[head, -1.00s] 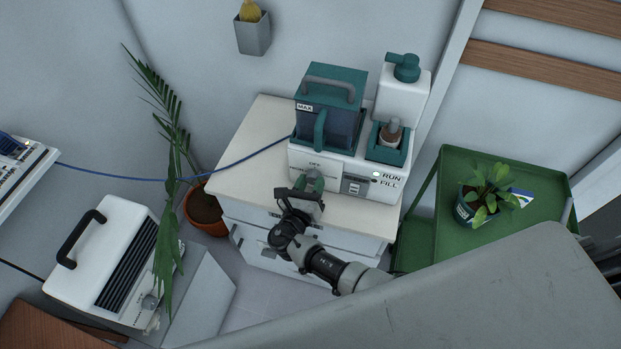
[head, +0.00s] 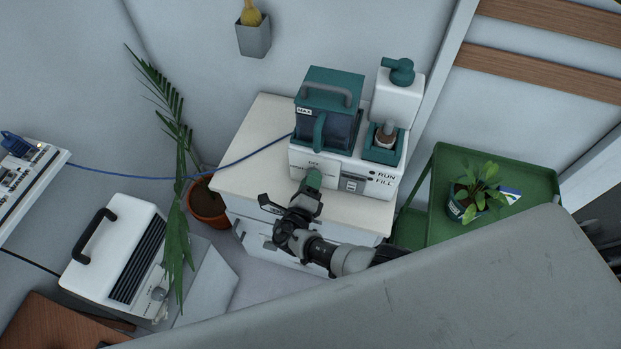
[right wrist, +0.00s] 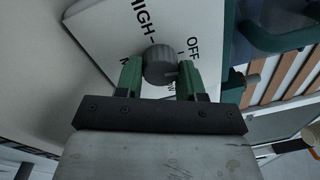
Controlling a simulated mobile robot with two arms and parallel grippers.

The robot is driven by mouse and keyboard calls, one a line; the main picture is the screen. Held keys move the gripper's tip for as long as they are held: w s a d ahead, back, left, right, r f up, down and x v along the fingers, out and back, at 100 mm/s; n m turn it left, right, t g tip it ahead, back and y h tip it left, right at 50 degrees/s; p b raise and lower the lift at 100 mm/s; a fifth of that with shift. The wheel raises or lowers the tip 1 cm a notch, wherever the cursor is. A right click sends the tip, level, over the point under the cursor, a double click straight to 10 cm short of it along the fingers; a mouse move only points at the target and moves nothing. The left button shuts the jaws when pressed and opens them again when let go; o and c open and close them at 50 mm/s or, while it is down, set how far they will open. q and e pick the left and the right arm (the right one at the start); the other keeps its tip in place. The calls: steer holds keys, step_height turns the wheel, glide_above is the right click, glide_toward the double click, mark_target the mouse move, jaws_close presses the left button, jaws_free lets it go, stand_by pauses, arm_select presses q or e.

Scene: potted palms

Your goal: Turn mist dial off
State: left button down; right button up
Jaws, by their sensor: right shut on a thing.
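The mist dial is a grey ribbed knob (right wrist: 160,65) on the white machine's front face, in the right wrist view. The words HIGH, OFF and part of LOW are printed around it. My right gripper (right wrist: 161,78) is shut on it, one green finger on each side. I cannot tell which mark the dial points at. In the head view my right gripper (head: 313,180) reaches the front of the white and teal machine (head: 338,172), below its OFF label, and hides the dial. My left gripper is not in view.
The machine stands on a white drawer cabinet (head: 245,160). A green cart (head: 530,175) with a potted plant (head: 475,190) is at the right. A potted palm (head: 207,205) and a white box with a black handle (head: 120,240) are at the left. A blue cable (head: 150,177) runs to the machine.

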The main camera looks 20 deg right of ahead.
steer(key=shift+s+f+n+p, duration=0.15)
steer(key=shift+n+p, duration=0.2)
steer(key=shift+n, duration=0.85)
steer(key=o, duration=0.9)
steer(key=v, duration=1)
steer(key=shift+s+a, duration=0.15)
steer(key=shift+s, duration=0.15)
